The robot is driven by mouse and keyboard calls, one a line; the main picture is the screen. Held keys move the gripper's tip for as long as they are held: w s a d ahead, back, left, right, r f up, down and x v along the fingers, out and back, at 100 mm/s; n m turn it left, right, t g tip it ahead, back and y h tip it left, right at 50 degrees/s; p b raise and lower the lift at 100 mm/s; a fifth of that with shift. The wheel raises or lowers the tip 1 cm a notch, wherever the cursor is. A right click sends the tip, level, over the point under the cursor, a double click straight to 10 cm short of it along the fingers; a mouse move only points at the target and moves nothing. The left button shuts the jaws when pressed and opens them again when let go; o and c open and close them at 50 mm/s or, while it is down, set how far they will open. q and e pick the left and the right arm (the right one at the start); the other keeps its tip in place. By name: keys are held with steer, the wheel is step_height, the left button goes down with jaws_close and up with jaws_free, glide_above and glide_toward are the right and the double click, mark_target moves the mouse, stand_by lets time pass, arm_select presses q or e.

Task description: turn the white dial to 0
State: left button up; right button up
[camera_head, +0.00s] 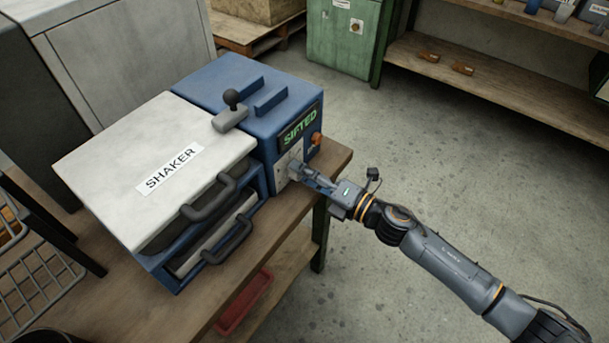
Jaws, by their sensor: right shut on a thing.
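The shaker (135,165) is a blue machine with a white lid labelled "SHAKER", standing on a wooden bench. Its blue control box (235,85) has a display (299,124) that reads "SIFTED" in green. My right gripper (294,171) is at the front panel below the display, shut on what appears to be the dial. The gripper covers the dial, so its white face and its setting cannot be made out. My left gripper is not in view.
An orange knob (316,138) sits beside the display. Two dark drawer handles (228,243) stick out at the shaker's front. A red tray (243,303) lies on the lower shelf. A wire rack (35,270) stands at left. The floor at right is clear.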

steer(key=shift+f+n+b, duration=0.1)
steer(key=shift+n+b, duration=0.3)
steer(key=shift+n, duration=1.2)
steer(key=o, duration=1.2)
steer(key=shift+d, duration=0.1)
steer(key=v, duration=1.2)
